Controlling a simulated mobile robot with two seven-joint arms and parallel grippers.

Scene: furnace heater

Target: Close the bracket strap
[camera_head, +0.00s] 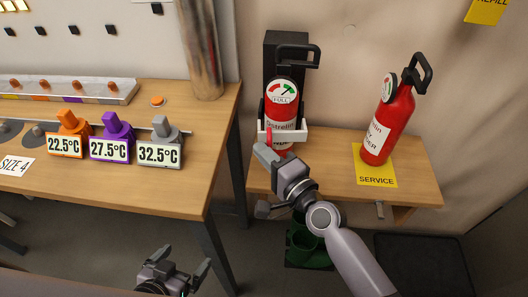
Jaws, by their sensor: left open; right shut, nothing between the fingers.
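A red fire extinguisher (281,97) with a black handle and a round gauge stands upright against a black wall bracket (272,48). A white bracket strap (298,133) shows low across its front, with a small red part (269,137) at its left. I cannot tell whether the strap is fastened. My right gripper (263,152) is shut and empty, its tips just below and left of the red part; contact is unclear. It hides part of the area under the strap. My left gripper (183,260) is open and empty, low in front of the left table, far from the bracket.
A second red extinguisher (388,128) stands on a yellow SERVICE mat (374,178) on the wooden shelf (423,180). The left table (190,190) holds temperature-labelled blocks (110,140). A metal pipe (201,50) rises behind. A green object (306,240) lies below the shelf.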

